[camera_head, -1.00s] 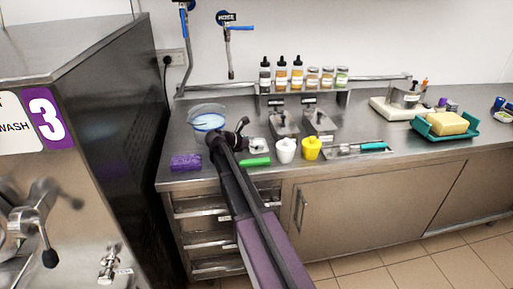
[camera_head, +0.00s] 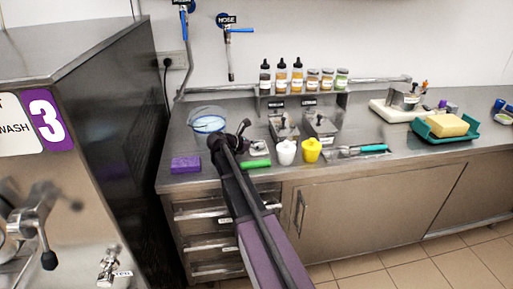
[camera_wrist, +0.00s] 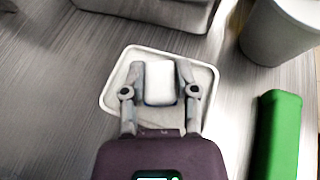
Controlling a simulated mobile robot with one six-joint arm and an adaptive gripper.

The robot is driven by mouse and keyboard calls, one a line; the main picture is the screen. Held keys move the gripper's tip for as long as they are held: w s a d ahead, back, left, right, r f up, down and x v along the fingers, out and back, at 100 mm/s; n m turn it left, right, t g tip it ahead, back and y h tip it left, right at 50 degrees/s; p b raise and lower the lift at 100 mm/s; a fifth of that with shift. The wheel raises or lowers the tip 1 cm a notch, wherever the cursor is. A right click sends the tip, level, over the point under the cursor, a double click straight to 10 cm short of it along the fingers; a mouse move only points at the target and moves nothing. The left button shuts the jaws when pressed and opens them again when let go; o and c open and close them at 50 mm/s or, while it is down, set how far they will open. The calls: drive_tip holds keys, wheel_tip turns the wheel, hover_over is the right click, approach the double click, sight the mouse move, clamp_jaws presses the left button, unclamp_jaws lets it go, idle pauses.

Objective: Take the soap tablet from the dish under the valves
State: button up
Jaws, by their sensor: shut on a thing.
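The soap tablet (camera_wrist: 160,83) is a small white block with rounded corners, seen in the wrist view. My gripper (camera_wrist: 160,90) is shut on it, with one finger on its left side and one on its right. The white square dish (camera_wrist: 119,92) lies around and below the tablet on the steel counter. I cannot tell whether the tablet still touches the dish. In the head view my arm reaches over the counter and hides most of my gripper (camera_head: 236,140). The blue-handled valves (camera_head: 238,28) are on the wall above.
A green block (camera_head: 258,163) lies just right of my gripper, with a white cup (camera_head: 286,152) and a yellow cup (camera_head: 311,150) beyond it. A clear bucket (camera_head: 207,123) and a purple sponge (camera_head: 186,164) are to the left. Steel containers (camera_head: 284,128) stand behind.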

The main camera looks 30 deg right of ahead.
drive_tip(key=shift+r, duration=0.15)
idle(0.3)
wheel_tip(320, 180, up, 10)
drive_tip(key=p, duration=1)
drive_tip(key=shift+f, duration=0.2)
